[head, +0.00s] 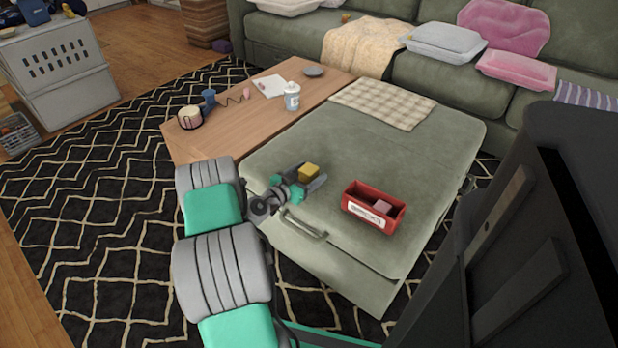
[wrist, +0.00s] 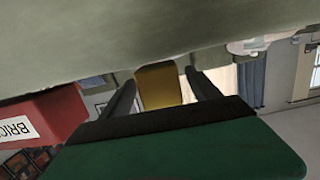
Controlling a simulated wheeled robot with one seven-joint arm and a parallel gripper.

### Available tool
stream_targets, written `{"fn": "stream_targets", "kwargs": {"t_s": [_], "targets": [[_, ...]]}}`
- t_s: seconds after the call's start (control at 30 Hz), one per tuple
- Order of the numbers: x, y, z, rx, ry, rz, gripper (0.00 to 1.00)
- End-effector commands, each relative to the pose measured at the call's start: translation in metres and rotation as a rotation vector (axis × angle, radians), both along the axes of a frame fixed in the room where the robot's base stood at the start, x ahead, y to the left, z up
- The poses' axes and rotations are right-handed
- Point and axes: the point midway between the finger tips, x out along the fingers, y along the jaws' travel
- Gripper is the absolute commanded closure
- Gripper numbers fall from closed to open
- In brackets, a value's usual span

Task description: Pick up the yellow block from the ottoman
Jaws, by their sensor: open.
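The yellow block (head: 309,171) sits on the green ottoman (head: 370,150), near its front left part. My gripper (head: 312,183) is low over the ottoman top at the block. In the wrist view the yellow block (wrist: 158,86) shows between the two dark fingers of my gripper (wrist: 156,92), which are apart on either side of it. A small gap shows between the block and the right finger; whether either finger touches it is unclear. The ottoman (wrist: 90,45) fills the upper part of the wrist view, which looks upside down.
A red brick box (head: 373,206) with a block inside stands on the ottoman to the right of my gripper. A plaid cloth (head: 384,104) lies at the back. A wooden table (head: 240,125) with a bottle (head: 292,97) and small items adjoins the ottoman's left side.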

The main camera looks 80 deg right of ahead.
Motion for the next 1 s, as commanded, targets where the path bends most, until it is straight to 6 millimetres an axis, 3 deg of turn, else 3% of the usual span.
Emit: {"fn": "stream_targets", "kwargs": {"t_s": [0.17, 1.0], "targets": [[0.0003, -0.0003, 0.0003, 0.001, 0.000, 0.001, 0.29], [0.0007, -0.0001, 0.0004, 0.001, 0.000, 0.001, 0.96]]}}
